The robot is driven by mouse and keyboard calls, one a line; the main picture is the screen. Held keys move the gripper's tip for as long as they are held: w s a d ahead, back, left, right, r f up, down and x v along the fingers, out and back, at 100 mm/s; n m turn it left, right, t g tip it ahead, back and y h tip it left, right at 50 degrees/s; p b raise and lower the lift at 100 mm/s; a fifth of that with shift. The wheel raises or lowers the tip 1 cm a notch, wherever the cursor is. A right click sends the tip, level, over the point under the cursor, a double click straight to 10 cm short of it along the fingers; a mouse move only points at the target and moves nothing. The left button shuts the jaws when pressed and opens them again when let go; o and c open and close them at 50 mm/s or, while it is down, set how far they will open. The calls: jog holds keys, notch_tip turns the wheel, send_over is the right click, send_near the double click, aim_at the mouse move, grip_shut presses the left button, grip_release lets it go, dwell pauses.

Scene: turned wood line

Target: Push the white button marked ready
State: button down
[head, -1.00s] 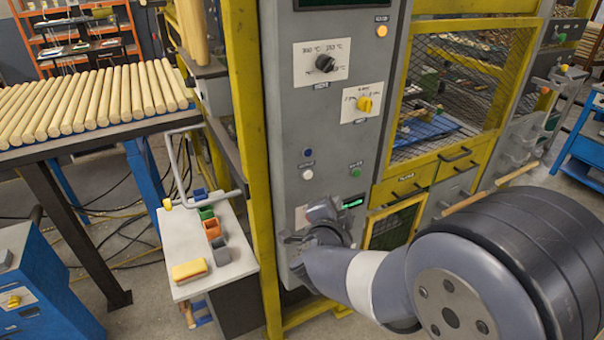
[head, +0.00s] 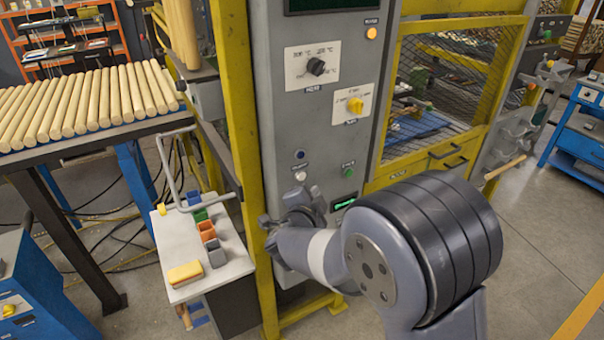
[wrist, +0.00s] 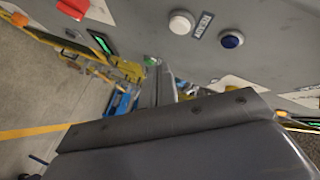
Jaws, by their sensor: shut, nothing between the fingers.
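The white button (head: 300,176) is a small round knob on the grey machine panel, below a blue button (head: 300,154) and left of a green one (head: 348,172). In the wrist view the white button (wrist: 181,22) is at the top, beside a label (wrist: 202,25) that appears to read READY. My gripper (head: 300,197) is close under the white button in the head view, partly hidden by its own wrist. In the wrist view its fingers (wrist: 166,85) are together and empty, near the panel and apart from the button.
A black knob (head: 316,67) and a yellow knob (head: 355,104) sit higher on the panel. A lit green display (head: 344,203) is to the right of my gripper.

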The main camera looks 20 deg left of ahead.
aim_at(301, 176)
jog(key=shift+w+a+p, duration=0.35)
jog(key=shift+w+a, duration=0.75)
jog(key=shift+a, duration=0.15)
jog(key=shift+w+a, duration=0.1)
dwell(1.1)
jog(key=shift+w+a, duration=0.15)
jog(key=shift+a, duration=0.1)
jog(key=shift+w+a, duration=0.25)
dwell(0.6)
jog(key=shift+s+d, duration=0.1)
jog(key=shift+d, duration=0.05)
jog(key=shift+s+d, duration=0.4)
jog(key=shift+d, duration=0.05)
dwell(0.4)
